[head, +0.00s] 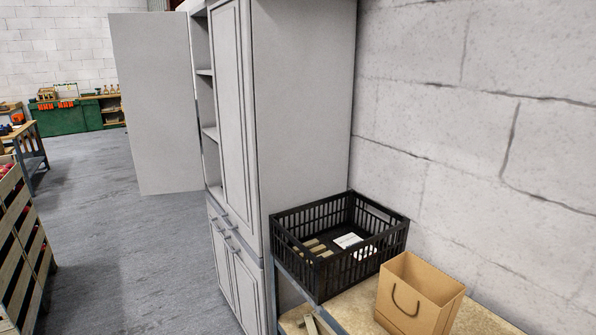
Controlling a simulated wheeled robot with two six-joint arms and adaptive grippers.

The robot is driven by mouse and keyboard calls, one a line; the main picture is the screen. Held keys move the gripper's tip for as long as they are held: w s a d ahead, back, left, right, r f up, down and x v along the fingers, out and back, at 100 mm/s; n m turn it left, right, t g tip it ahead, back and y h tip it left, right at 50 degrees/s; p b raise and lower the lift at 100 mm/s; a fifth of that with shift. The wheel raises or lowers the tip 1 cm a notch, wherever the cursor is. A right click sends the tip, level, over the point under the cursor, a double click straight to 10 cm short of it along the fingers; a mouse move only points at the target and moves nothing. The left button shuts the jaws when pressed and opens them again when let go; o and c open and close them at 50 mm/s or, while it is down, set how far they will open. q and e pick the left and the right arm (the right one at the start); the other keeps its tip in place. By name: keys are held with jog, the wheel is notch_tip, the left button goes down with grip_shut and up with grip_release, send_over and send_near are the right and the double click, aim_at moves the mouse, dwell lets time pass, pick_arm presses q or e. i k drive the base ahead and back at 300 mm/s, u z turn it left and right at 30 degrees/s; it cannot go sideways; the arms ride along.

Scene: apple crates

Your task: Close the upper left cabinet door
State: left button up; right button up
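The tall grey-white cabinet (305,120) stands against the wall in the middle of the head view, seen mostly from its side. Its upper left door (157,105) stands wide open, swung out from the far side of the cabinet front. Open shelves (208,130) show behind the opening. The upper right door (233,110) is shut. The lower doors (240,275) and the drawers above them look shut. Neither of my grippers is in view.
A black plastic crate (293,268) and a brown paper bag (420,295) stand on a worktop right of the cabinet. A slatted apple crate stack (25,240) stands at the left edge. A green workbench (70,118) is far back. The grey floor (130,260) before the cabinet is clear.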

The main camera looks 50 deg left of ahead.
aim_at(151, 50)
jog(key=u, duration=3.25)
jog(key=i, duration=7.2)
jog(key=z, duration=4.1)
jog(key=i, duration=0.5)
jog(key=z, duration=0.25)
